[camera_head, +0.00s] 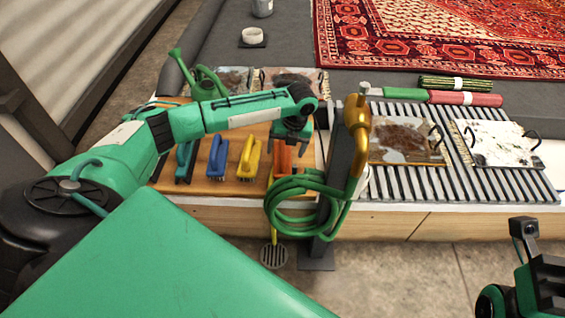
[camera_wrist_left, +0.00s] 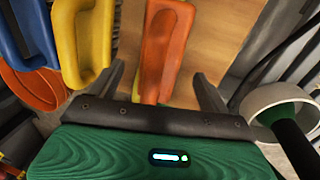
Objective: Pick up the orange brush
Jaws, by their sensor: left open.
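The orange brush (camera_head: 283,158) lies on the wooden board, at the right end of a row of brushes. My left gripper (camera_head: 291,139) is over it, pointing down. In the left wrist view the orange brush (camera_wrist_left: 166,45) reaches in between the two spread fingers of my left gripper (camera_wrist_left: 163,90), with a gap on each side. The gripper is open and holds nothing. The brush's near end is hidden behind the gripper's body. Part of my right arm shows at the lower right of the head view, without its fingers.
A yellow brush (camera_head: 248,158), a blue brush (camera_head: 217,157) and a green brush (camera_head: 185,160) lie to the left. A coiled green hose (camera_head: 290,208) hangs just in front, from a post with a brass nozzle (camera_head: 357,130). A slatted rack (camera_head: 405,185) is to the right.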

